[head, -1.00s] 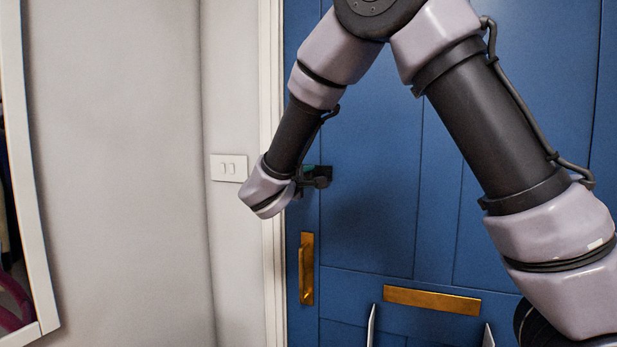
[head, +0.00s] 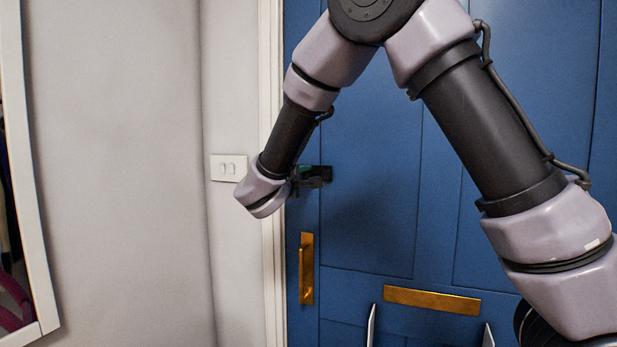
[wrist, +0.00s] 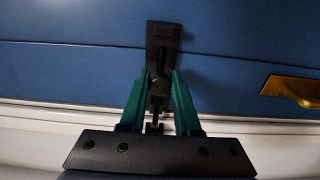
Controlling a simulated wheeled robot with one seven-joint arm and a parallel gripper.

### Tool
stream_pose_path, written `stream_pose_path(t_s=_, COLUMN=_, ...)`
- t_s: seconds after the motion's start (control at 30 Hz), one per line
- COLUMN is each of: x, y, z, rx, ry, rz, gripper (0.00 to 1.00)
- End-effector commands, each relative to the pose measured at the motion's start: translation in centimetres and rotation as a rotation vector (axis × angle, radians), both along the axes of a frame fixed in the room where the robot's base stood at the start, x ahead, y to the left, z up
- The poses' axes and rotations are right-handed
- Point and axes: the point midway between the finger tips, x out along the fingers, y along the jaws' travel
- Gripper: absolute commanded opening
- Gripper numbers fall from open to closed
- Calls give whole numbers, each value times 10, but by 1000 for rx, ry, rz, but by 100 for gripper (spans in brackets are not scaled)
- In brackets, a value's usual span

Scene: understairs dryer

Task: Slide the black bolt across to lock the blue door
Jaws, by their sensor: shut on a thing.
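The blue door (head: 372,110) fills the right of the head view, closed against its white frame. The black bolt (head: 318,176) sits near the door's left edge, partly hidden by my arm. In the wrist view the bolt (wrist: 163,55) is a dark plate with a thin rod and knob running down toward the white frame. My gripper (wrist: 160,85) has green fingers on both sides of the bolt's knob and is shut on it. In the head view my gripper (head: 297,177) is at the bolt, mostly hidden behind my wrist. I cannot tell how far the rod reaches into the frame.
A brass pull handle (head: 306,268) is below the bolt, and a brass letter plate (head: 432,300) is to its right. A white switch plate (head: 228,168) is on the wall left of the frame. A white-framed mirror (head: 22,180) stands at far left.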

Motion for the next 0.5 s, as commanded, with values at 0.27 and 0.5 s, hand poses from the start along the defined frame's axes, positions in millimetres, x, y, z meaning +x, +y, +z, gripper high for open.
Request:
stream_pose_path(t_s=0.27, x=12, y=32, z=0, rx=0, ry=0, rz=1, gripper=0)
stream_pose_path(t_s=0.5, x=11, y=33, z=0, rx=-1, ry=0, rz=4, gripper=0)
